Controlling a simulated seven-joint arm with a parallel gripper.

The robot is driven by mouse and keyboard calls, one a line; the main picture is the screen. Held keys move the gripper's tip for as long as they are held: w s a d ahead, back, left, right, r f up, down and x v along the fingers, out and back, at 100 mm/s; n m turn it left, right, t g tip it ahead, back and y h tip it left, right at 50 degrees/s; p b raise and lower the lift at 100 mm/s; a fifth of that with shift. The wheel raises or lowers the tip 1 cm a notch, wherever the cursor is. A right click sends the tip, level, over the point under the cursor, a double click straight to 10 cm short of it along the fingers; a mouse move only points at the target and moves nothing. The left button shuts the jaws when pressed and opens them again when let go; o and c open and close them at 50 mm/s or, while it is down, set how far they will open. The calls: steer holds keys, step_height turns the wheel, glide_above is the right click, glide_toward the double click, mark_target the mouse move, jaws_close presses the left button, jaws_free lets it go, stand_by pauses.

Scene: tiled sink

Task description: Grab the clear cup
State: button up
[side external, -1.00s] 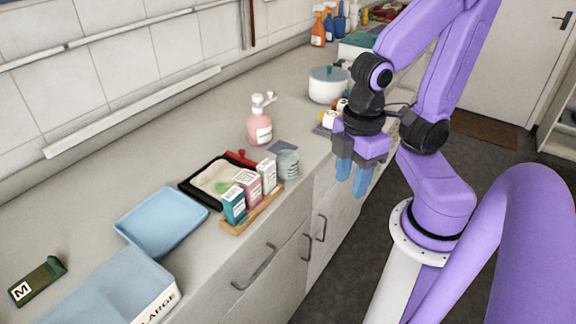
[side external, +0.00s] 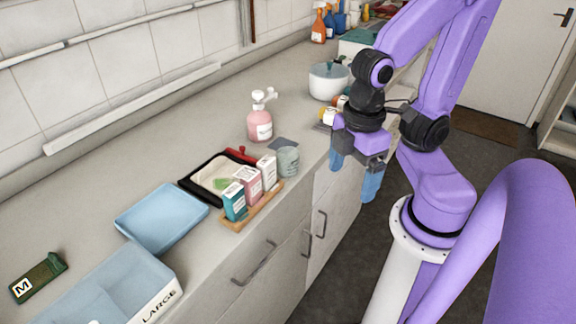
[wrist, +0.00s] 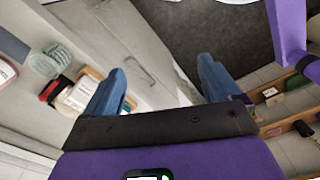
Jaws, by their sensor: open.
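The clear cup (side external: 287,161) stands on the counter near its front edge, at the right end of a row of small boxes. In the wrist view the cup (wrist: 47,62) shows at the upper left, outside the jaws. My gripper (side external: 355,178) is open and empty, pointing down to the right of the cup and apart from it. In the wrist view the two blue fingers of my gripper (wrist: 165,80) are spread wide with only the cabinet front and floor between them.
Several small boxes (side external: 252,184) stand on a wooden tray (side external: 238,222) left of the cup. A pink soap bottle (side external: 260,124) is behind it, and a white pot (side external: 327,83) farther back. A blue tray (side external: 161,218) lies at left. Drawer handles (side external: 254,263) stick out below.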

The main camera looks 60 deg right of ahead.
steer(key=w+d+f+m+g+y, duration=0.25)
steer(key=w+d+m, duration=0.3)
steer(key=m, duration=0.45)
steer(key=w+d+f+m+g+y, duration=0.2)
steer(key=w+d+m+g+y, duration=0.15)
steer(key=w+m, duration=0.4)
steer(key=m+t+y, duration=0.5)
steer(key=m+t, duration=0.8)
steer(key=m, duration=0.7)
glide_toward(278, 164)
steer(key=shift+t, duration=0.4)
steer(key=x, duration=0.7)
steer(key=shift+f, duration=0.4)
steer(key=shift+h, duration=0.3)
steer(key=shift+c, duration=0.3)
steer(key=c, duration=1)
